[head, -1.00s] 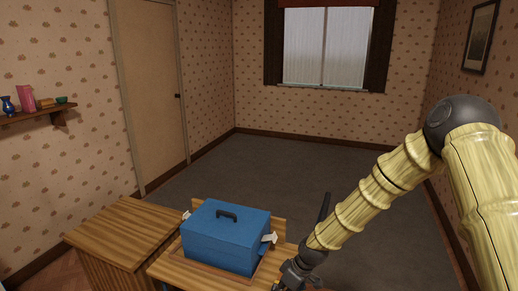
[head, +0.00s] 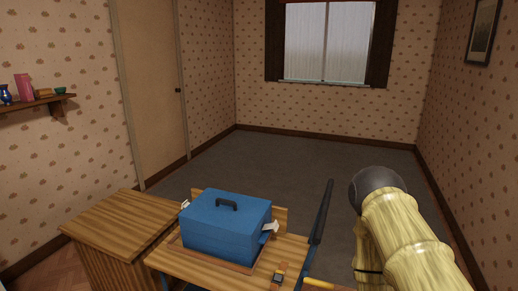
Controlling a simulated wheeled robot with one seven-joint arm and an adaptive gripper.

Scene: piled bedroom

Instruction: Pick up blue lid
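The blue lid (head: 250,213) is the top of a blue box (head: 218,243) in the head view. It has a dark handle (head: 227,204) on its upper face. The lid sits on the box, and the box stands on a wooden table at the lower middle. White bits stick out at the left and right of the box. My gripper is not visible; only my pale, bamboo-like arm shows at the lower right, apart from the lid.
The box's wooden table (head: 178,265) stands beside a wooden cabinet (head: 105,226) on the left. A small yellow and dark object (head: 278,274) lies right of the box. A dark upright bar (head: 321,212) rises at the table's right. Grey floor behind is clear.

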